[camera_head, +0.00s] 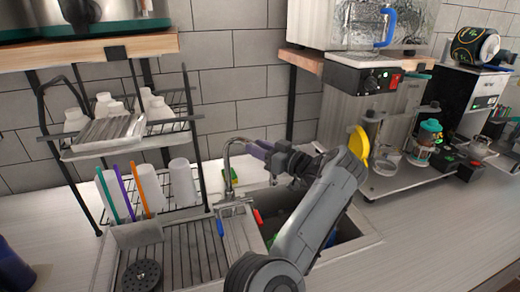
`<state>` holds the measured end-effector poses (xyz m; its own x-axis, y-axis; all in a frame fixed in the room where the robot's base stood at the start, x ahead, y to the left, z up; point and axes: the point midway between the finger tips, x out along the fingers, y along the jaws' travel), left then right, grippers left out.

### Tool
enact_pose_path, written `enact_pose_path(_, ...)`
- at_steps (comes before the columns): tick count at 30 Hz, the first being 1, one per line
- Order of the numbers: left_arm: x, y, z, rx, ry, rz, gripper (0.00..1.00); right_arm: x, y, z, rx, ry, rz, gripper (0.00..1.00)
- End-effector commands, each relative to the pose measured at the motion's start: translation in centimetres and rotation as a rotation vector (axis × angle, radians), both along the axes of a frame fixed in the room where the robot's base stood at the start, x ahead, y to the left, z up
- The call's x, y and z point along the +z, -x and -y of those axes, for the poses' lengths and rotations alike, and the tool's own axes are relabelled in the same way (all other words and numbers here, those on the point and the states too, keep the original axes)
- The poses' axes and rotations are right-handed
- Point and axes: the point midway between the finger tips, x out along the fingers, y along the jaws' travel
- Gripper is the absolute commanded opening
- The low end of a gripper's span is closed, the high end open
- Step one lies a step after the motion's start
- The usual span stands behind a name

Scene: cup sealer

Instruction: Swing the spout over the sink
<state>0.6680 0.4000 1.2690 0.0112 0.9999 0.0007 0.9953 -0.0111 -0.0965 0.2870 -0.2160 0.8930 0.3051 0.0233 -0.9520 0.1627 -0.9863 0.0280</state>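The chrome faucet (227,172) stands at the back edge of the sink area, left of the basin. Its curved spout (236,142) arches up and to the right. My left gripper (258,151) is at the right end of the spout, with its arm reaching across the basin. Its fingers point left and overlap the spout's end, hiding the tip. I cannot tell whether they touch it or how far apart they are. The sink basin (356,228) is partly hidden by my arm. My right gripper is not in view.
A ribbed drainboard (190,254) lies left of the basin. A sealing machine (372,80) and a grey board (400,182) with small items are to the right. The front right counter (440,235) is clear.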

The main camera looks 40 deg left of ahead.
Motion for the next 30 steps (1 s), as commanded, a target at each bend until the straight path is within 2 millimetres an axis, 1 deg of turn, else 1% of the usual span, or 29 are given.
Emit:
enact_pose_path(5,0.0,0.0,0.4,-0.002,0.0,0.0,0.35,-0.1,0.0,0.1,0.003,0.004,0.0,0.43)
enact_pose_path(8,-0.1,-0.1,1.0,-0.003,0.002,0.0,0.35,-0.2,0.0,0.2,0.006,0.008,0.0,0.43)
enact_pose_path(20,0.0,0.0,5.6,-0.004,0.003,0.0,0.35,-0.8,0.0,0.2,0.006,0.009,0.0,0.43)
enact_pose_path(23,-0.2,0.1,6.1,0.002,0.003,-0.002,0.35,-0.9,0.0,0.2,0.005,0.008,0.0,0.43)
enact_pose_path(30,0.0,0.1,8.2,-0.001,0.002,-0.001,0.35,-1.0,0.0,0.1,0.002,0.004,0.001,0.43)
